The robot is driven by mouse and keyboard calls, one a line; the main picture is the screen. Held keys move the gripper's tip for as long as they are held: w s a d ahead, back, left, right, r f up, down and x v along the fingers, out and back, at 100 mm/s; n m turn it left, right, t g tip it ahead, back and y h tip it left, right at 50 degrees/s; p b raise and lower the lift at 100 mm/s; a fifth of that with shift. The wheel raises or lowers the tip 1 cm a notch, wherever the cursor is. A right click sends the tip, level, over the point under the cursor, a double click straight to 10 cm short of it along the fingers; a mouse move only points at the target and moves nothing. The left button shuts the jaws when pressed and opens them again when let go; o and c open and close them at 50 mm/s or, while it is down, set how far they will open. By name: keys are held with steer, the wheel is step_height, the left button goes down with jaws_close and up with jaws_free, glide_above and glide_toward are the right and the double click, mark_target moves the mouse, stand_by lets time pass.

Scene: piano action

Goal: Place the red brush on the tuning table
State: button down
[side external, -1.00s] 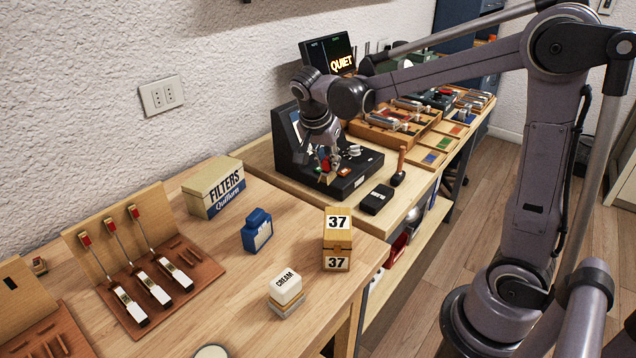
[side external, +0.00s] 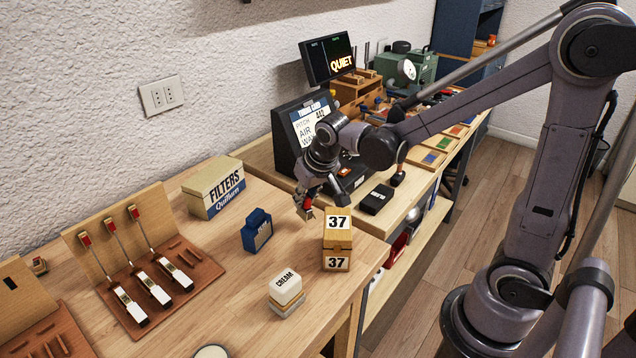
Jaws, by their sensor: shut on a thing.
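My gripper (side external: 306,206) points down over the near wooden bench, just left of the tan box marked 37 (side external: 337,241). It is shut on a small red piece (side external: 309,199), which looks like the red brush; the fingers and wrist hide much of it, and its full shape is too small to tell. It appears to be held above the surface. My wrist covers part of that console.
Red-tipped hammers rest on a brown rack (side external: 165,280) at left. A black box (side external: 377,199) lies on the farther table's front. Bare wood lies between the bottle and FILTERS box.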

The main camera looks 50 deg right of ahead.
steer(key=a+n, duration=0.1)
steer(key=a+f+n+y, duration=0.1)
steer(key=n, duration=0.1)
steer(key=shift+a+f, duration=0.1)
steer(key=shift+a, duration=0.3)
steer(key=shift+s, duration=0.1)
step_height(320, 180, up, 14)
steer(key=w+a+n+g+y, duration=0.15)
steer(key=a+n, duration=0.35)
steer(key=a, duration=0.9)
steer(key=w+a+n+y, duration=0.2)
steer(key=a+n, duration=0.2)
steer(key=a, duration=1)
steer(key=shift+n, duration=0.3)
steer(key=shift+s+a+f, duration=0.4)
steer(key=shift+a+f, duration=1.45)
steer(key=shift+f, duration=0.8)
steer(key=shift+s+a+f, duration=0.35)
steer(key=shift+a+f, duration=1.5)
steer(key=shift+f, duration=0.75)
steer(key=shift+s+a+f, duration=0.4)
steer(key=shift+a+f, duration=1.45)
steer(key=shift+f, duration=0.8)
